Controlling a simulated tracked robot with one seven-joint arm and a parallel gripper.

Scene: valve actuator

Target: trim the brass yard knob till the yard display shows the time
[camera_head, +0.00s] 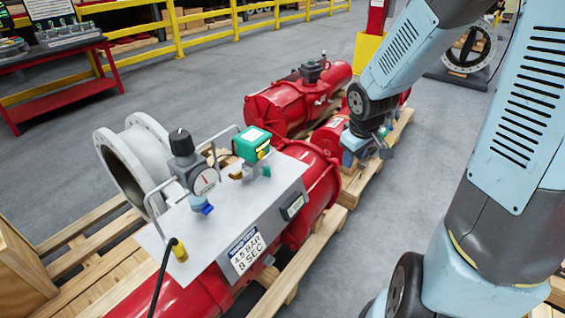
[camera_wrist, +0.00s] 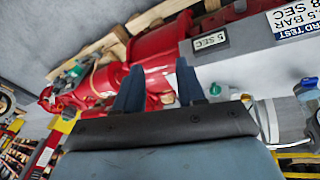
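The steel panel (camera_head: 215,235) on the red actuator carries a green-topped box (camera_head: 251,144). A small brass-yellow part (camera_head: 263,153) shows at the box's right side; it may be the brass knob, but it is too small to be sure. The small display (camera_head: 292,207) is on the panel's front edge; in the wrist view the display (camera_wrist: 211,40) reads 5 SEC. A sign (camera_head: 246,252) reads 4.5 BAR, 8 SEC. My gripper (camera_head: 372,148) is to the right of the panel, clear of it. In the wrist view my gripper (camera_wrist: 160,88) has its fingers apart with nothing between them.
A regulator (camera_head: 182,160) with a black knob and a round gauge (camera_head: 205,181) stands left of the green box. Bent metal rails rise around both. A yellow fitting (camera_head: 180,252) with a black cable sits at the panel's near left. More red actuators (camera_head: 290,105) lie behind on pallets.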

